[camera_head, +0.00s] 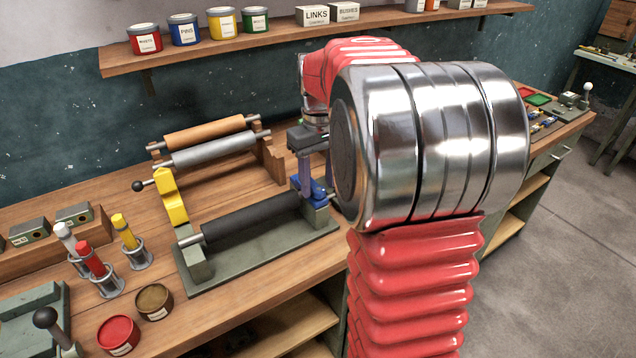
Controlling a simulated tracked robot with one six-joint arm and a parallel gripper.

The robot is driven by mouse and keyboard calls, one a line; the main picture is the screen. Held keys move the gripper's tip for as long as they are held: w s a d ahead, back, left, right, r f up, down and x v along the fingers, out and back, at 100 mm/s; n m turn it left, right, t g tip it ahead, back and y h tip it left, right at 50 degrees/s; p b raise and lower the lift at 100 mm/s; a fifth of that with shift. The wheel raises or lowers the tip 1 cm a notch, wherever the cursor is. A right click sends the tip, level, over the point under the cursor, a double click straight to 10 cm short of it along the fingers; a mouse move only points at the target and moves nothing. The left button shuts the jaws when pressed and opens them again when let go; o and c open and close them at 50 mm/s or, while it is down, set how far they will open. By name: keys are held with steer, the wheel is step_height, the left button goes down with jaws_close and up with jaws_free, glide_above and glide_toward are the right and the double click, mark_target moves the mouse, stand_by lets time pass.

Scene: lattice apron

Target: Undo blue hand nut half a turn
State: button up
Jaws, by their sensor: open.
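The blue hand nut (319,188) sits at the right end of a black roller (250,218), on a grey-green stand (262,256) on the wooden bench. Part of the nut is hidden behind my gripper finger and my arm. My gripper (306,185) points down at the nut, with a finger in front of its left part. The jaws are open. The far finger is hard to make out, and I cannot tell whether either finger touches the nut.
A yellow bracket (171,197) stands left of the roller. Orange-brown (204,132) and grey (207,150) rollers lie in a wooden rack behind. Holders with coloured tubes (95,262) and open tins (118,335) stand at the left front. A shelf (300,42) with cans runs above. My arm blocks the centre right.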

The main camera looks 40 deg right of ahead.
mark_target(317, 189)
step_height(317, 189, up, 13)
stand_by(0.5)
steer(key=s+a+f+m+t+h, duration=0.1)
steer(key=s+a+m+t+h, duration=0.1)
steer(key=m, duration=0.8)
steer(key=shift+s+a+t+h, duration=0.4)
steer(key=shift+s+a+h, duration=0.55)
steer(key=shift+a, duration=0.65)
